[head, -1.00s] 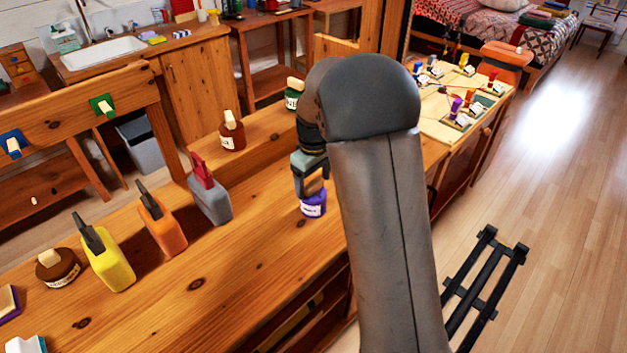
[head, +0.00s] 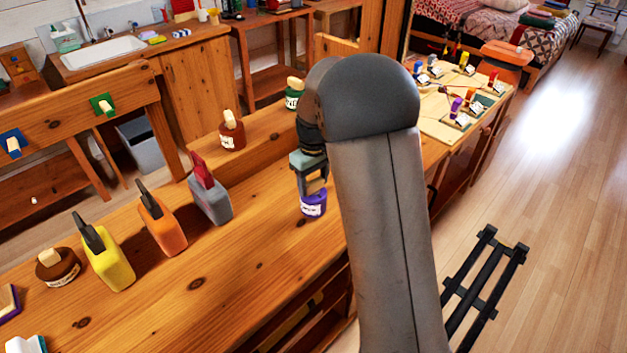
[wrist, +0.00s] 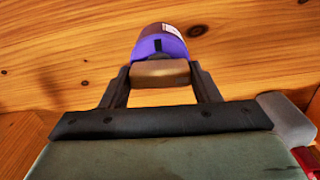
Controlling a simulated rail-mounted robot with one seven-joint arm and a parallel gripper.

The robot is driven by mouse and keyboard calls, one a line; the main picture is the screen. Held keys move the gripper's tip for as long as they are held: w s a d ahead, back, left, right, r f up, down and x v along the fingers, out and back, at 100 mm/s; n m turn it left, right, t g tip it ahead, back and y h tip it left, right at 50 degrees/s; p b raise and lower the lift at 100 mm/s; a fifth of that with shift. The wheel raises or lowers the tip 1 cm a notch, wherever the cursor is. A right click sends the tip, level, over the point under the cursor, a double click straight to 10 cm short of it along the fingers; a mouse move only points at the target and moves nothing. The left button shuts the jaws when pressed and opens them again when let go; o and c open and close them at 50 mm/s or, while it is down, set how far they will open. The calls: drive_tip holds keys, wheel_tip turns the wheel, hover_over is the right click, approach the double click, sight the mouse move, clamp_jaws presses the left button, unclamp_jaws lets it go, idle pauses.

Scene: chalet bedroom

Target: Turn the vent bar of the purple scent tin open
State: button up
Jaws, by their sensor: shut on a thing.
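The purple scent tin (head: 314,206) stands upright on the wooden bench, close to my arm in the head view. It has a white label on its side. In the wrist view the tin (wrist: 160,42) is at the top middle, with a small dark mark on its lid. The tan vent bar (wrist: 160,73) lies between my fingers. My gripper (wrist: 161,80) is shut on the bar, a finger at each end.
A grey container with a red top (head: 209,191), an orange one (head: 161,228) and a yellow one (head: 112,262) stand to the left on the bench (head: 235,275). Brown tins (head: 232,137) and a green tin (head: 293,98) stand nearby. The bench front is clear.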

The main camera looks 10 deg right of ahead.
sight(314, 182)
drive_tip(key=o, duration=1)
wheel_tip(314, 182, up, 17)
drive_tip(key=shift+r, duration=0.2)
drive_tip(key=s+f+m, duration=0.2)
drive_tip(key=s+f, duration=0.3)
drive_tip(key=s, duration=1)
drive_tip(key=s+a+f+m, duration=0.1)
drive_tip(key=s+f, duration=0.5)
drive_tip(key=s, duration=0.9)
drive_tip(key=shift+s+m, duration=0.25)
drive_tip(key=shift+m, duration=0.65)
